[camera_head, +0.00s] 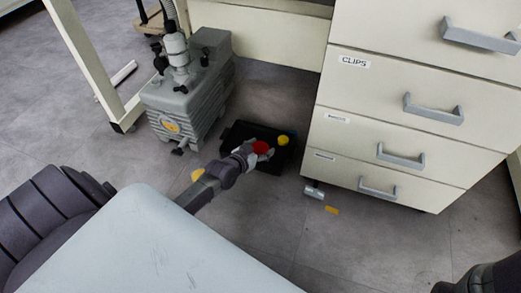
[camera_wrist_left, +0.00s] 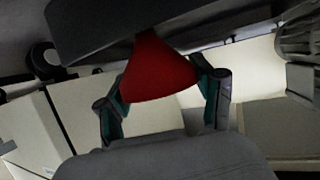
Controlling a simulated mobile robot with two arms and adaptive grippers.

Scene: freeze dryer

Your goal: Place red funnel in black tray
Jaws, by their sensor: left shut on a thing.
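The red funnel (camera_head: 261,148) is at the tip of my left gripper (camera_head: 254,151) in the head view, over the black tray (camera_head: 236,131) on the floor. In the left wrist view the funnel (camera_wrist_left: 158,72) is a red cone between the two fingers of my left gripper (camera_wrist_left: 162,90), which are shut on it. The dark edge of the tray (camera_wrist_left: 110,35) shows close beyond the funnel's narrow end. I cannot tell whether the funnel touches the tray. A yellow round thing (camera_head: 283,140) is in the tray, right of the funnel. My right gripper is not in view.
A grey pump (camera_head: 190,95) stands left of the tray. A white drawer cabinet (camera_head: 400,120) stands close on the right, one drawer labelled CLIPS. A small grey-white thing (camera_head: 314,193) and an orange piece (camera_head: 332,210) lie on the floor by the cabinet.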

